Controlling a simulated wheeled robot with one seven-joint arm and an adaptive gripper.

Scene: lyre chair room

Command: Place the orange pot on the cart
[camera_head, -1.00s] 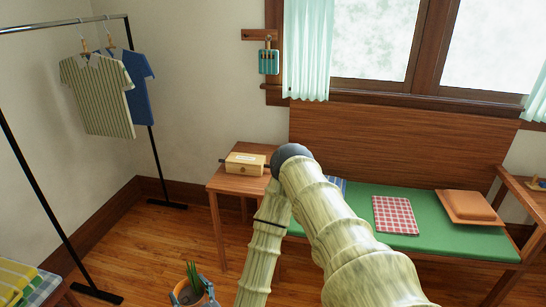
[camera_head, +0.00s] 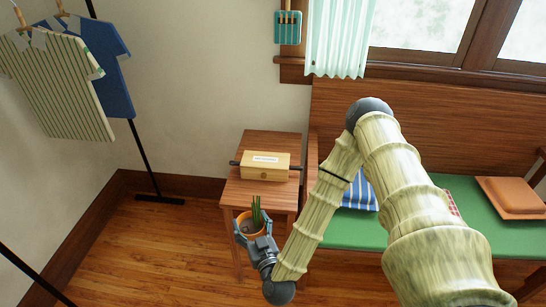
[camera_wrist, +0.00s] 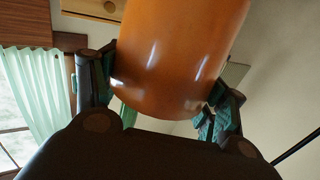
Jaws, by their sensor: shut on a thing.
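The orange pot (camera_head: 249,230) holds a green spiky plant and is upright or nearly so in the head view. My gripper (camera_head: 257,239) is shut on the pot, with one finger on either side, in front of the small wooden table. In the wrist view the orange pot (camera_wrist: 178,60) fills the upper middle between the dark fingers. I cannot make out a wheeled cart; the small wooden table (camera_head: 265,146) stands just behind the pot, and its feet are partly hidden.
A wooden box (camera_head: 265,166) with dark side handles takes up the middle of the small table. A green-cushioned bench (camera_head: 362,230) stands at its right. A clothes rack (camera_head: 145,160) is at the left. Wooden floor (camera_head: 160,240) is free between.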

